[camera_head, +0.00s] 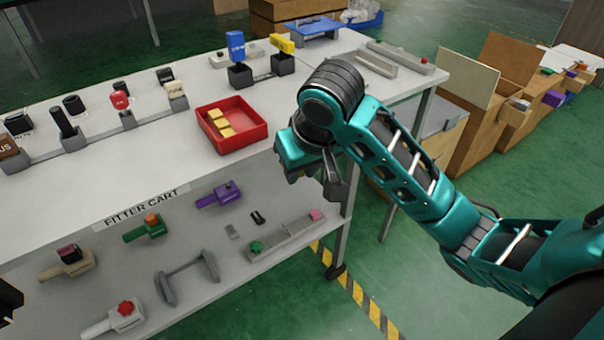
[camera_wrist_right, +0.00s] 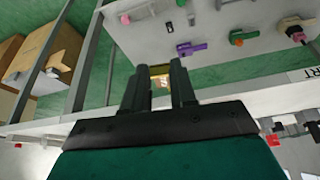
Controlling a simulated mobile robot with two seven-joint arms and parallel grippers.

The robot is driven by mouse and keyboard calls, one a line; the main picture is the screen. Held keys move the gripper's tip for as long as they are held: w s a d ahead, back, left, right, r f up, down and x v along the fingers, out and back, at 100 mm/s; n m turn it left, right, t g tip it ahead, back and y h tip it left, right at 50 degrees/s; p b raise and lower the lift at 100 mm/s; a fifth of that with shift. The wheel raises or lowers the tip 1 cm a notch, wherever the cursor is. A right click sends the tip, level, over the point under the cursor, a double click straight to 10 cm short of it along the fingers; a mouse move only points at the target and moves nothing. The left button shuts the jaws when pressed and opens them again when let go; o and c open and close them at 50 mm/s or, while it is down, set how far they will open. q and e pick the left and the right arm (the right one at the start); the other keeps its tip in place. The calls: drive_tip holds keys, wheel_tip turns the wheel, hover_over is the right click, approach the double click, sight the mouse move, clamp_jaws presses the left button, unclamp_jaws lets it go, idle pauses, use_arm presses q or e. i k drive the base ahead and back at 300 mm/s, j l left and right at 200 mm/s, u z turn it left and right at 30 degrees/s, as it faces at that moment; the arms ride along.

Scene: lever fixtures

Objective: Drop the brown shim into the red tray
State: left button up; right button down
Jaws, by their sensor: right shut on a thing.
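My right gripper (camera_head: 332,188) hangs just right of the red tray (camera_head: 252,141), near the front edge of the cart's top. Its fingers also show in the right wrist view (camera_wrist_right: 160,88), shut on a small brown-yellow piece, the brown shim (camera_wrist_right: 159,72). In the head view the shim is hidden by the gripper. The tray sits on the cart top and holds a few yellow blocks (camera_head: 221,123). A dark part at the lower left edge of the head view seems to be my left gripper (camera_head: 8,302); its fingers cannot be made out.
Blue (camera_head: 236,48) and yellow (camera_head: 282,44) levers stand behind the tray. A row of levers, one with a red knob (camera_head: 120,100), runs to the left. Cardboard boxes (camera_head: 480,110) stand on the floor at right.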

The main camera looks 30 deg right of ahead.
sight(239, 123)
drive_tip(key=k+l+u, duration=0.15)
drive_tip(key=k+u, duration=0.2)
drive_tip(key=k+l+u, duration=0.1)
drive_tip(key=k+u, duration=0.25)
